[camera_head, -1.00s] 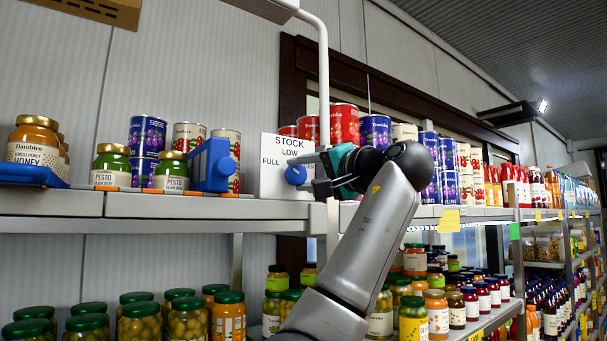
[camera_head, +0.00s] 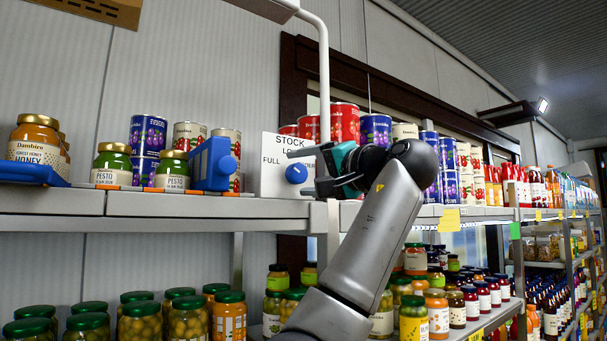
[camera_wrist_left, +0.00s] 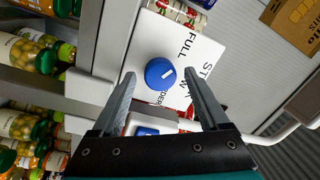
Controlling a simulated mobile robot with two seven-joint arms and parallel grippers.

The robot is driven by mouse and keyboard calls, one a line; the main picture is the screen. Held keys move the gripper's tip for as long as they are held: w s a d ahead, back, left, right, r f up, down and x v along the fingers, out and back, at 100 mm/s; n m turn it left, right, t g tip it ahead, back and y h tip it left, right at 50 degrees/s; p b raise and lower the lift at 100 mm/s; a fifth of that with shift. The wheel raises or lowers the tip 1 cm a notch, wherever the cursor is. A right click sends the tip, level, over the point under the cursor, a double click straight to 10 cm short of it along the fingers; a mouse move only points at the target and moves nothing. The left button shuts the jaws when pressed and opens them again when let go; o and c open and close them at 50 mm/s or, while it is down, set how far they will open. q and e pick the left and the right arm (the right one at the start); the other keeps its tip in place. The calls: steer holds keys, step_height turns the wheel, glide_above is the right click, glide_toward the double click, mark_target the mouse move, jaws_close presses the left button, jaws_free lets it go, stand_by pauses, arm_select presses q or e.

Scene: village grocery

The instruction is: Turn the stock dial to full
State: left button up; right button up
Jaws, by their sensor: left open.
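The stock dial is a round blue knob (camera_head: 296,173) on a white panel (camera_head: 270,182) marked STOCK, FULL and LOW, standing on the upper shelf. In the left wrist view the knob (camera_wrist_left: 160,74) has a white mark on its right side, roughly toward LOW, and the word FULL lies above right of it. My left gripper (camera_head: 299,171) is open in front of the panel, at its right side. In the wrist view its fingers (camera_wrist_left: 159,74) lie apart to either side of the knob; contact cannot be told. My right gripper is not in view.
A blue device (camera_head: 211,165) and pesto jars (camera_head: 112,166) stand left of the panel on the shelf (camera_head: 150,205). Cans (camera_head: 345,123) stand behind and right of it. A white post (camera_head: 323,80) rises close to my gripper. Jars fill the lower shelf.

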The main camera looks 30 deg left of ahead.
arm_select(q)
steer(key=b+v, duration=0.3)
steer(key=v, duration=1.1)
steer(key=shift+d, duration=0.4)
steer(key=shift+s, duration=0.15)
